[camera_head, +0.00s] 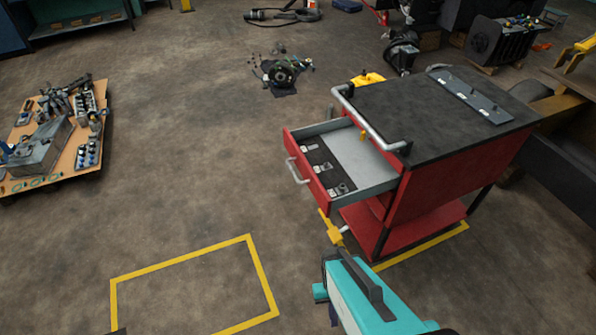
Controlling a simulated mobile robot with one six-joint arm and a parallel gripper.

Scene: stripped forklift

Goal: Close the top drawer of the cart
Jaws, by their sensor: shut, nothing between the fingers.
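The red cart (440,178) stands right of centre with a dark top (430,100) and a grey bent push handle at its left end. Its top drawer (377,157) is pulled well out toward the left. The drawer has a red front (311,180), a silver bar handle (297,172) and a grey inside. A dark insert with small metal parts lies behind its front, and a small yellow item (363,135) stands farther in. A teal and white part of my own arm rises at the bottom, below and apart from the drawer. I cannot make out my gripper.
A low pallet (62,180) with machine parts stands at the left. A dark engine part (280,75) lies on the floor behind. A yellow floor outline (262,272) marks an empty area at lower left. The floor left of the drawer is clear. Machinery stands behind and right of the cart.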

